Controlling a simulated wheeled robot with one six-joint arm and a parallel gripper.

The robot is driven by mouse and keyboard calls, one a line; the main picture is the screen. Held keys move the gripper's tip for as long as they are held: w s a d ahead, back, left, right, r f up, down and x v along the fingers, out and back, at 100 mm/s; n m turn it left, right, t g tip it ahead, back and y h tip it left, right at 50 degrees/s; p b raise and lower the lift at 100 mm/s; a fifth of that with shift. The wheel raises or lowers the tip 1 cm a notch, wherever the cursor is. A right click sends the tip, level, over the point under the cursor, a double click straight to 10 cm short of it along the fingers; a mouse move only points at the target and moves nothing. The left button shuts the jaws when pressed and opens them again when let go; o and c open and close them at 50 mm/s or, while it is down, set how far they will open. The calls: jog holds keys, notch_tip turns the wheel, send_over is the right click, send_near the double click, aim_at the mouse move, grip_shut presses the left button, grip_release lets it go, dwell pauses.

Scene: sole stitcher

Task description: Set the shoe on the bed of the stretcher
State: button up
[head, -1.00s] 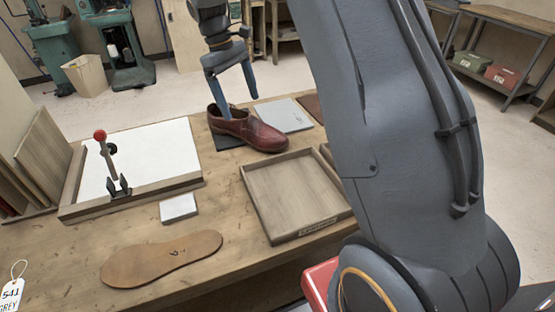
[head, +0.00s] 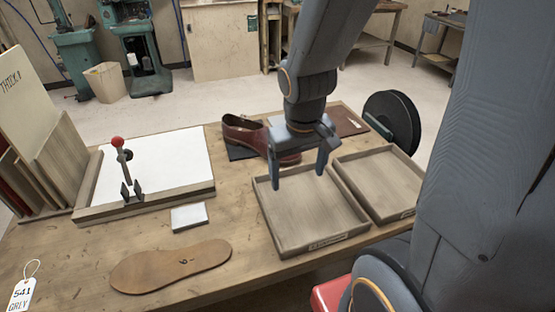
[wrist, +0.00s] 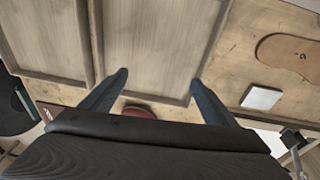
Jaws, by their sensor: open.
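My gripper is open and empty, above the back part of a shallow wooden tray and nearer than the shoe. The wrist view shows the spread fingers (wrist: 159,78) over the tray, with a bit of the shoe's toe (wrist: 140,112) behind them. Nothing is labelled as the stretcher, so I cannot tell which thing it is.
Two wooden trays (head: 279,236) (head: 420,203) sit side by side at the right. A white-topped board (head: 165,165) with a red-knobbed clamp (head: 117,142) stands left. A white block (head: 189,217) and a tan sole (head: 170,267) lie in front. A black wheel (head: 392,122) stands at the back right.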

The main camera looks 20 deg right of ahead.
aim_at(265, 128)
jog(key=w+d+n+t, duration=0.1)
jog(key=w, duration=0.4)
jog(key=w+d+n+t, duration=0.1)
jog(key=w+d+t, duration=0.1)
jog(key=w, duration=0.4)
jog(key=w+d+t, duration=0.1)
jog(key=w, duration=0.5)
jog(key=shift+d+r+n+t, duration=0.3)
jog(key=shift+d+r+n, duration=0.05)
jog(key=shift+d+n, duration=0.05)
jog(key=w+n+y, duration=0.1)
jog(key=w, duration=0.1)
jog(key=w+a+n+t+y, duration=0.1)
jog(key=w, duration=0.4)
jog(key=shift+w+a+f+n+t+y, duration=0.1)
jog(key=shift+a+f+n+t+y, duration=0.1)
jog(key=shift+a+n+t+y, duration=0.15)
jog(key=a+f+n+y, duration=0.1)
jog(key=w+a+n+y, duration=0.1)
jog(key=y, duration=0.1)
jog(key=shift+w+f+n, duration=0.1)
jog(key=shift+f+n, duration=0.15)
jog(key=shift+f, duration=0.15)
jog(key=shift+s+a+f+n+g+y, duration=0.2)
jog(key=shift+a+f+n+g+y, duration=0.2)
jog(key=shift+f+g+y, duration=0.2)
jog(key=p+x, duration=0.1)
jog(key=x, duration=0.6)
jog(key=shift+a+f, duration=0.15)
jog(key=shift+a, duration=0.05)
